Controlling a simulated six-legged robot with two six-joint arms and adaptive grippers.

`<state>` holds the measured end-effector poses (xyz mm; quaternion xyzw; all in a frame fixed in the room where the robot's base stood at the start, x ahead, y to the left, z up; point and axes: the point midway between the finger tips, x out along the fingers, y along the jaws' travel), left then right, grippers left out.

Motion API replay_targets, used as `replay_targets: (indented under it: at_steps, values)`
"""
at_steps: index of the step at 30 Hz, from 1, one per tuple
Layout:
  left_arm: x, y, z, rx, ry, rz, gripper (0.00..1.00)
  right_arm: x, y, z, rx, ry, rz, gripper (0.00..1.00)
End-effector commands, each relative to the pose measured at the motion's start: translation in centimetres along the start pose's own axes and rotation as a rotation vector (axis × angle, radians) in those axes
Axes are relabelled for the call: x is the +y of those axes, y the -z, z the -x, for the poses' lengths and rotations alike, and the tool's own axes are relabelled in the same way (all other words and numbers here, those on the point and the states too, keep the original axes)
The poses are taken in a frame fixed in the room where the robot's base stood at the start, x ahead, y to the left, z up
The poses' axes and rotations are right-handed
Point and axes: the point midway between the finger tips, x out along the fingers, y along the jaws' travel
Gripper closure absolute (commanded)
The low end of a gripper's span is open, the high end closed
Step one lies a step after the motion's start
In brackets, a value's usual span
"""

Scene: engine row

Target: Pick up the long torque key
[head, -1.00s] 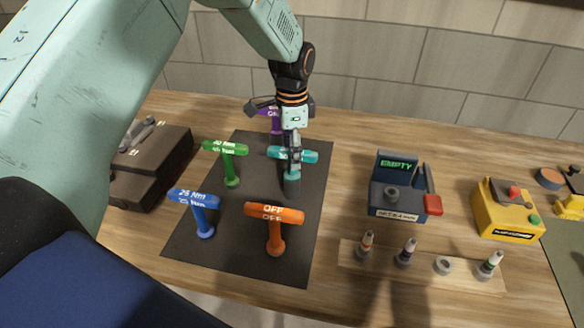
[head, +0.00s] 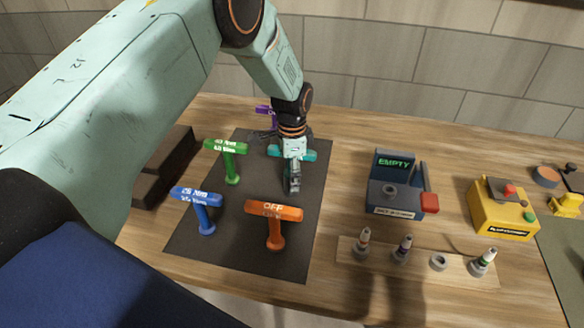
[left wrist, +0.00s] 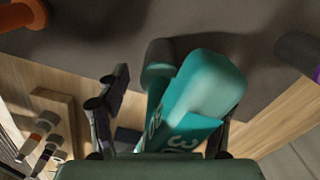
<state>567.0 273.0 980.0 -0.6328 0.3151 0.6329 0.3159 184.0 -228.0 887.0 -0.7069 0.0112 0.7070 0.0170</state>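Several T-handled torque keys stand on a dark mat (head: 240,255): green (head: 227,160), blue (head: 202,209), orange (head: 275,226), purple (head: 264,110) and teal (head: 308,156). I cannot tell by label which is the long one. My left gripper (head: 292,186) is over the teal key, hiding its shaft and the middle of its handle. In the left wrist view the teal handle (left wrist: 205,95) lies tilted between the two spread fingers of the left gripper (left wrist: 165,112). The fingers look open, with no clear grip on it. My right gripper is not in view.
Right of the mat stand a dark unit reading EMPTY (head: 385,190) and a yellow box (head: 495,215) with buttons. In front of them a wooden strip (head: 415,272) holds small bits. A dark case (head: 150,180) is left of the mat.

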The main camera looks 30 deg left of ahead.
Motion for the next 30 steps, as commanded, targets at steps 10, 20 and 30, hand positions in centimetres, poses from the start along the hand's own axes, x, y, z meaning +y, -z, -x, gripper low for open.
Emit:
replay_targets:
  at_steps: [10, 20, 30]
  values:
    - [0.04, -0.05, -0.05, -0.001, 0.0, 0.0, 0.66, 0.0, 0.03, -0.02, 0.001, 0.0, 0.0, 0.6]
    - [-0.08, 0.02, 0.05, 0.002, 0.003, 0.0, 0.94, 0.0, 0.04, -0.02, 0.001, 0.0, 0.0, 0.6]
    - [-0.21, 0.11, 0.44, 0.004, 0.007, 0.0, 0.98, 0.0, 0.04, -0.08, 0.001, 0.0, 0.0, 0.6]
